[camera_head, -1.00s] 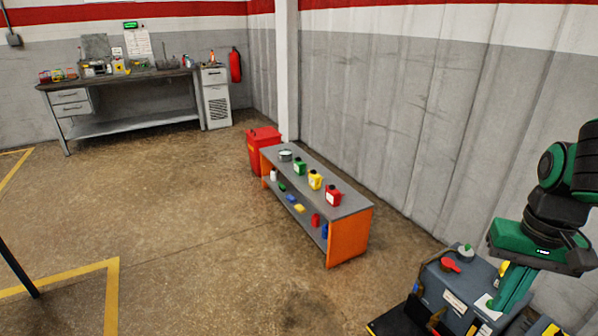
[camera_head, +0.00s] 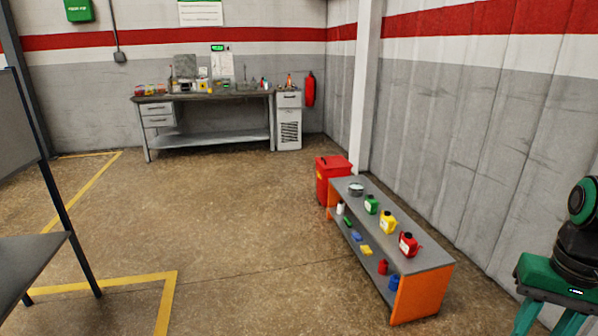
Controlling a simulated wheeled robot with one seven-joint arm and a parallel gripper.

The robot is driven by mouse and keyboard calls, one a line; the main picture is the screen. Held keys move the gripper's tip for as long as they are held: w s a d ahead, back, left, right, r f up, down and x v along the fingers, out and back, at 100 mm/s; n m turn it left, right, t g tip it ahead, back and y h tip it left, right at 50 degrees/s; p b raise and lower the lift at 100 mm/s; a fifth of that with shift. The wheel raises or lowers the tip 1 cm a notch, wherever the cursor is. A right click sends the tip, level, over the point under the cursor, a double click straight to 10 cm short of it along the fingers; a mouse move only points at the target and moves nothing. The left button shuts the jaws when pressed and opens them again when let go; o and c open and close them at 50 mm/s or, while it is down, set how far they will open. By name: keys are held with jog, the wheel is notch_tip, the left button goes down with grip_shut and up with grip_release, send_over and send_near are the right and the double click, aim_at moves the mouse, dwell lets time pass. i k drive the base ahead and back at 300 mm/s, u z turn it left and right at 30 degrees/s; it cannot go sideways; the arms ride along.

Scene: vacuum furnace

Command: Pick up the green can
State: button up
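The green can (camera_head: 371,204) stands upright on the top of the grey and orange bench (camera_head: 435,259) at the right of the middle. It is between a round grey tin (camera_head: 355,189) and a yellow can (camera_head: 388,222). A red can (camera_head: 408,244) stands nearer on the same top. A smaller green item (camera_head: 347,221) lies on the lower shelf. My gripper (camera_head: 540,318) is at the lower right edge, well apart from the bench. Its green fingers point down, spread apart with a gap between them; the tips are cut off by the frame.
A red bin (camera_head: 331,180) stands behind the bench by the white pillar (camera_head: 364,90). Several small items sit on the lower shelf. A workbench (camera_head: 205,95) stands along the far wall. A grey table (camera_head: 25,262) is at the left. The middle floor is clear.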

aim_at(371, 204)
jog(key=u, duration=0.4)
jog(key=i, duration=2.25)
jog(key=z, duration=0.15)
jog(key=i, duration=1.1)
jog(key=z, duration=0.5)
jog(key=i, duration=0.6)
jog(key=z, duration=0.15)
